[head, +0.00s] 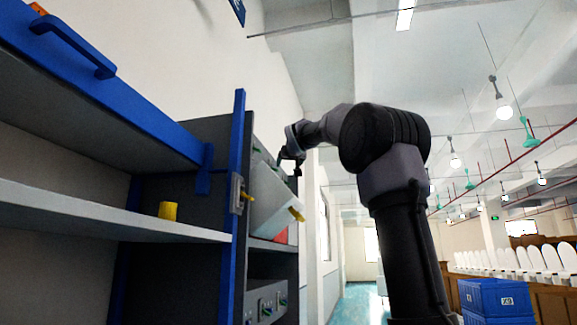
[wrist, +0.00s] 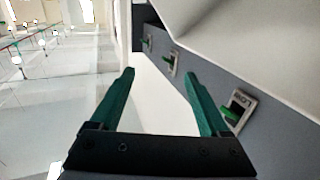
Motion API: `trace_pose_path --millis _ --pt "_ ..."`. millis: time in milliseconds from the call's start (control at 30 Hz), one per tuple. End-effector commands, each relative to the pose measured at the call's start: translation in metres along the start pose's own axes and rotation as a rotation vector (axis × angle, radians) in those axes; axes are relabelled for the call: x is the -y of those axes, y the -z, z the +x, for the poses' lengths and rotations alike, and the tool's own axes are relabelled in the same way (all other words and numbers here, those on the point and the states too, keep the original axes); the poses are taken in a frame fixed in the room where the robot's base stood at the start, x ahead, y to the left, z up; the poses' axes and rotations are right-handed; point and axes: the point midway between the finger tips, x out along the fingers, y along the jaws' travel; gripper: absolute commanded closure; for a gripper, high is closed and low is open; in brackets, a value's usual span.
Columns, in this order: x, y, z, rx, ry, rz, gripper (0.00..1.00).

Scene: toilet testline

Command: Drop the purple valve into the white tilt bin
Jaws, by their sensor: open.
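The white tilt bin (head: 272,203) sticks out at a slant from the grey cabinet in the head view, with a yellow tab at its front edge. My gripper (head: 292,165) is just above and beside the bin's upper part. In the wrist view my gripper (wrist: 160,75) has its two green fingers spread, with nothing between them. I cannot make out a purple valve in either view, and the inside of the bin is hidden in the head view.
A yellow block (head: 168,210) sits on the shelf (head: 90,215) at left. A blue post (head: 234,200) stands beside the bin. A red thing (head: 281,236) shows under it. Green levers (wrist: 232,112) line a grey panel. Blue crates (head: 497,300) stand at lower right.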

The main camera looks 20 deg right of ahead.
Motion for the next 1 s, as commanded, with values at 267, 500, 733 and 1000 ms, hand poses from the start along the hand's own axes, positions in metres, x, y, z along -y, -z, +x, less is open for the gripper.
trace_pose_path --millis 267,500,733,1000 --pt "-0.001 0.001 -0.057 -0.003 0.0 0.001 0.2" --pt "0.0 0.0 -0.091 -0.002 0.0 0.001 0.2" --pt "0.0 -0.001 -0.099 0.0 0.0 0.001 0.2" --pt "0.0 0.0 -0.098 -0.001 0.001 0.001 0.2"
